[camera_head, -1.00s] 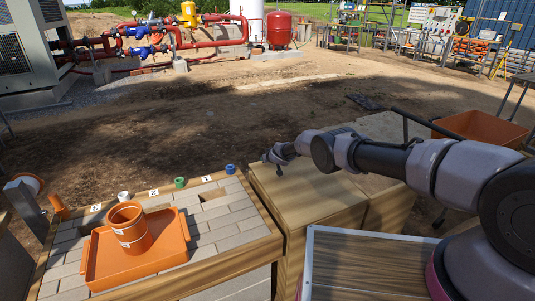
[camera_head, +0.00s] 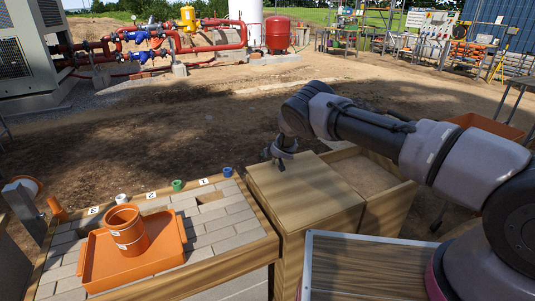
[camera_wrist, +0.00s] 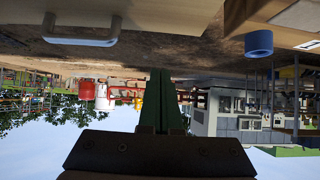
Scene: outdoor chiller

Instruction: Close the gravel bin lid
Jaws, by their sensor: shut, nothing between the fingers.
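A wooden bin (camera_head: 372,207) stands in the middle of the head view. A flat wooden panel (camera_head: 310,190) covers its left part; the right part is open, with a grey-brown fill (camera_head: 362,174) inside. I cannot tell whether this panel is the gravel bin lid. My gripper (camera_head: 281,164) is over the far left corner of the panel, pointing down; contact with it is unclear. In the wrist view, my gripper (camera_wrist: 160,75) has its dark green fingers together, with nothing between them. A grey bar handle (camera_wrist: 82,36) on a pale wooden face (camera_wrist: 150,14) is above and left of them.
A brick-topped bench (camera_head: 215,225) on the left bears an orange tray (camera_head: 90,270) with an orange pipe piece (camera_head: 127,232), and small colored rings along its far edge. A wood-topped surface (camera_head: 365,270) is in front. Open dirt lies beyond.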

